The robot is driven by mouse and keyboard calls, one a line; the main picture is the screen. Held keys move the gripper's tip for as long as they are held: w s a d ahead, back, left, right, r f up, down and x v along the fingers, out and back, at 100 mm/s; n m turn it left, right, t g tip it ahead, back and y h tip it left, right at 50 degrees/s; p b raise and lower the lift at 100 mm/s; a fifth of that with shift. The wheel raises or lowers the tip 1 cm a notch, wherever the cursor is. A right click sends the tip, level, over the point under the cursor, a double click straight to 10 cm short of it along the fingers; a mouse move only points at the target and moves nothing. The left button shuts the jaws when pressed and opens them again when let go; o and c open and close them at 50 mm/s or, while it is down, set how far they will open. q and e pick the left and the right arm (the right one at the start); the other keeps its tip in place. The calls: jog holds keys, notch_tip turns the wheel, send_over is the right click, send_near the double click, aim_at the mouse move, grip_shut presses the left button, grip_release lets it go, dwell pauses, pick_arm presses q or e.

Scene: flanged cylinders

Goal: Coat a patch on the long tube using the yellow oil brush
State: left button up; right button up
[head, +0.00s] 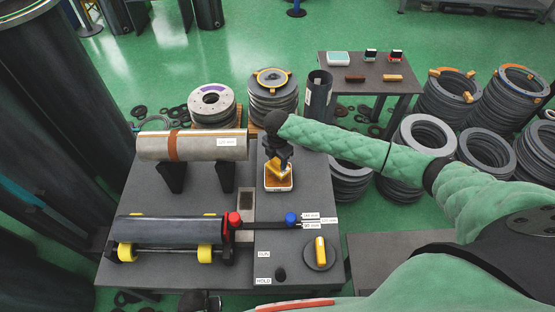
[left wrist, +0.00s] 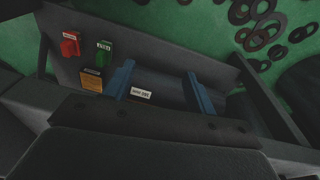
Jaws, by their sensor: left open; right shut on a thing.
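A pale grey tube (head: 205,146) with a brown band near its left part lies across dark stands at the back left of the table, labelled 125 mm. A dark tube (head: 165,230) lies in front of it on yellow rollers. I cannot tell for sure which is the long tube. My right gripper (head: 279,158) is shut on the yellow brush (head: 281,171). The brush is over a small white-rimmed tray (head: 278,187) with amber contents. I cannot tell whether it touches them.
A red knob (head: 234,219) and a blue knob (head: 291,218) sit right of the rollers. A round dial with a yellow handle (head: 320,252) is front right. A side table (head: 372,66) holds small items.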

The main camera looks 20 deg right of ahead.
aim_at(277, 159)
jog(key=shift+r+p, duration=0.5)
jog(key=shift+r, duration=0.35)
jog(key=shift+r+p, duration=0.3)
jog(key=shift+p, duration=0.2)
jog(key=shift+r+p, duration=0.5)
jog(key=shift+r, duration=0.2)
jog(key=shift+r+p, duration=0.2)
jog(key=shift+p, duration=0.15)
jog(key=shift+r, duration=0.1)
pick_arm(q)
jog(key=s+a+f, duration=0.1)
jog(key=f, duration=0.5)
jog(key=s+a+f, duration=0.2)
jog(key=f, duration=0.4)
jog(key=shift+f, duration=0.2)
pick_arm(e)
jog(key=shift+r, duration=0.2)
pick_arm(q)
jog(key=shift+d+r, duration=0.1)
